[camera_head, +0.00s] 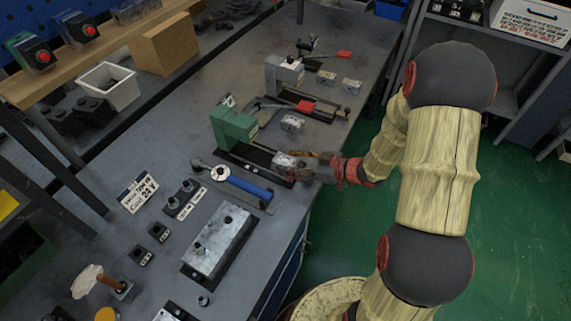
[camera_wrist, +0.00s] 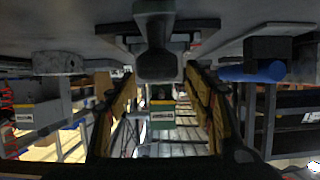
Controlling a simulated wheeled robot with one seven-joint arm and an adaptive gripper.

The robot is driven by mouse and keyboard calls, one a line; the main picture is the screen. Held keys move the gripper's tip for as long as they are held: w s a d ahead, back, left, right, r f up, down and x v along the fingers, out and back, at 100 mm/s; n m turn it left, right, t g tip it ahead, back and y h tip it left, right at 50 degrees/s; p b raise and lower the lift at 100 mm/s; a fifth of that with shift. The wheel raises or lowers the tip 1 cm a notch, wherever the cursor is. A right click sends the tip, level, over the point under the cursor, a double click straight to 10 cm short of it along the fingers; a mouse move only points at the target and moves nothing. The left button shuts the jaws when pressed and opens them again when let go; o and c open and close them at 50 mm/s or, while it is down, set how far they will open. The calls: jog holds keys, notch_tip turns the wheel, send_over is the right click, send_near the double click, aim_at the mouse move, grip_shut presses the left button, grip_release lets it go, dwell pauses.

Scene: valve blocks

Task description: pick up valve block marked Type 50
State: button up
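A small pale grey valve block (camera_head: 285,161) with unreadable markings sits at the front end of the green vise (camera_head: 233,127) in the head view. My gripper (camera_head: 306,163) is low over the table at its right, fingertips close to it; I cannot tell whether they touch it. In the wrist view my gripper (camera_wrist: 160,95) has its two fingers well apart, with a dark rounded part (camera_wrist: 155,65) near the gap. Similar small blocks (camera_head: 292,123) (camera_head: 326,77) (camera_head: 350,86) lie farther back. I cannot read which is Type 50.
A blue-handled tool (camera_head: 250,187) lies close in front of my gripper. A grey vise (camera_head: 284,73) and red-handled tools (camera_head: 305,107) stand farther back. A large metal block (camera_head: 217,242) lies toward the near end. The table's right edge runs under my arm, beside the green floor (camera_head: 345,240).

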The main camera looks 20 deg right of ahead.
grip_shut()
dwell(0.5)
